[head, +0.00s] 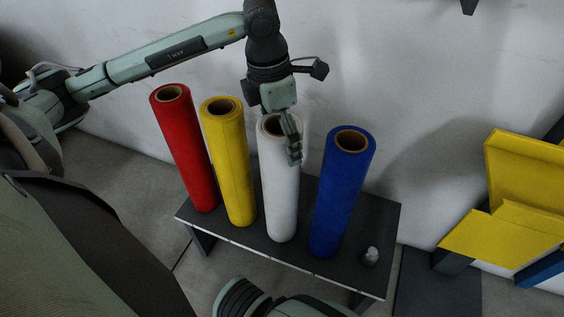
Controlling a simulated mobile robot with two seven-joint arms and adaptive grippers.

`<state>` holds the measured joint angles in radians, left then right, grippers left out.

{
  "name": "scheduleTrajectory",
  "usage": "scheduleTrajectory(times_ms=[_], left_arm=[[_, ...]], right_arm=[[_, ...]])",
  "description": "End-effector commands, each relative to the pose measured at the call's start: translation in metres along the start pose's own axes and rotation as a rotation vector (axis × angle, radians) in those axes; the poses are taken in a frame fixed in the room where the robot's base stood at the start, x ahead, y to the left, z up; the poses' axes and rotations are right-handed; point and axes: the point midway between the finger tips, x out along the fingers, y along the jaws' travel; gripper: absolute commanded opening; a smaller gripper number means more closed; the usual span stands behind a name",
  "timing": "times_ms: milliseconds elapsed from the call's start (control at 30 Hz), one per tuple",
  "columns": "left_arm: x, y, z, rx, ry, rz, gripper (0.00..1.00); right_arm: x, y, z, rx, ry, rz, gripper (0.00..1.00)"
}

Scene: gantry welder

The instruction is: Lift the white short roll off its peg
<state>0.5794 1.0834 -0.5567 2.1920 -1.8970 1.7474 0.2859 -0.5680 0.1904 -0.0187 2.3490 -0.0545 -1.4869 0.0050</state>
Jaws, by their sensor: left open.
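The white roll (279,195) stands upright on a dark low bench (385,225), between a yellow roll (230,165) and a blue roll (342,195). It looks about as tall as the others. Its top opening is partly hidden behind my left gripper (292,143). The left gripper is open and points down at the top of the white roll, with its fingers overlapping the roll's upper right side in the head view. I cannot tell whether they touch it. The peg under the white roll is hidden. My right gripper is not in view.
A red roll (185,150) stands at the left end of the bench. A small grey peg-like piece (371,256) sits at the bench's right end. Yellow panels (515,200) stand at the far right. A pale wall (430,90) is close behind the bench.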

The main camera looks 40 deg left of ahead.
Motion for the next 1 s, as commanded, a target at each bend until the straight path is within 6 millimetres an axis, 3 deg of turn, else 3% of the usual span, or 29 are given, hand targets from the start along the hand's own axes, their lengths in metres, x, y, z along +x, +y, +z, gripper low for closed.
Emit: scheduleTrajectory(times_ms=[133,400,1000], left_arm=[[0.0148,0.0003,-0.0008,0.000,0.001,0.000,0.98],[0.0162,0.0006,-0.0005,0.000,0.000,0.001,0.96],[0.0159,0.0006,-0.0003,0.000,-0.001,0.001,0.21]], right_arm=[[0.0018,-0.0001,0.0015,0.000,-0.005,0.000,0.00],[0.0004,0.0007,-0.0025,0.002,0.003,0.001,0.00],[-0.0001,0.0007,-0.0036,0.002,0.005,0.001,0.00]])
